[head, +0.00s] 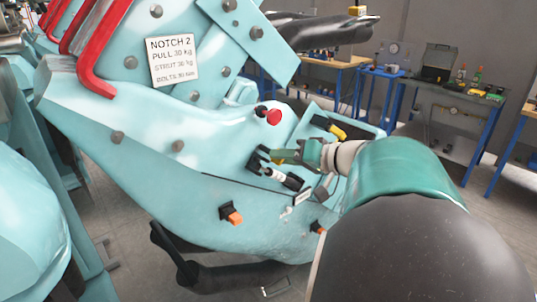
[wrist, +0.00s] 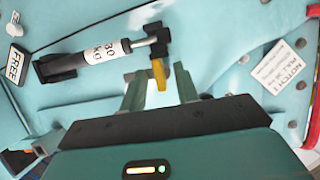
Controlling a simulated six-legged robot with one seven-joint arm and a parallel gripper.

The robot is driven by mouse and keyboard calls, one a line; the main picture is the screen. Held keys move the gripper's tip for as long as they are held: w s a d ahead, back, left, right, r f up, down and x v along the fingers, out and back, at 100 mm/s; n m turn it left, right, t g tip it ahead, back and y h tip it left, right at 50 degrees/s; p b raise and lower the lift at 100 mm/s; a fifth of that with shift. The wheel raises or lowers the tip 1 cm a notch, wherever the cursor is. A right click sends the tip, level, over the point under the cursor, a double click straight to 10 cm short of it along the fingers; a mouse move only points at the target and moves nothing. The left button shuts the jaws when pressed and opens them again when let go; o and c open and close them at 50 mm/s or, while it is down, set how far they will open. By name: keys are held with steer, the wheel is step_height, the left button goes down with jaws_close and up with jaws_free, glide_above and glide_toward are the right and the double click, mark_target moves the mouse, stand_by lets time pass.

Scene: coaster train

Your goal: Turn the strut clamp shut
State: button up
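The strut (wrist: 82,58) is a dark cylinder with a white label reading 30 kg, lying along the turquoise panel. It also shows in the head view (head: 292,181). At its rod end sits a black clamp (wrist: 157,38) with a yellow lever (wrist: 160,75). My gripper (wrist: 160,75) has its two green fingers apart, with the yellow lever between them in the wrist view. A gap shows on each side of the lever. In the head view my gripper (head: 270,156) reaches the clamp from the right, and the fingers partly hide it.
A FREE plate (wrist: 16,63) is beside the strut's other end. A red knob (head: 273,117) is above my gripper, a yellow-handled part (head: 335,131) to its upper right. Orange-tipped latches (head: 233,216) sit lower. A NOTCH 2 sign (head: 172,62) is on the panel. Workbenches stand behind.

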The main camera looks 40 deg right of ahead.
jaws_close()
steer(key=shift+f+m+t+y, duration=0.15)
steer(key=shift+m+t+y, duration=0.55)
steer(key=shift+m, duration=2.05)
steer(key=shift+f+m+t+y, duration=0.2)
steer(key=shift+m+t, duration=1.05)
steer(key=shift+m, duration=1.55)
steer(key=shift+f+m+t+y, duration=0.15)
steer(key=shift+m+t+y, duration=0.55)
steer(key=shift+m, duration=2.05)
steer(key=shift+t+h, duration=0.25)
steer(key=shift+h, duration=0.05)
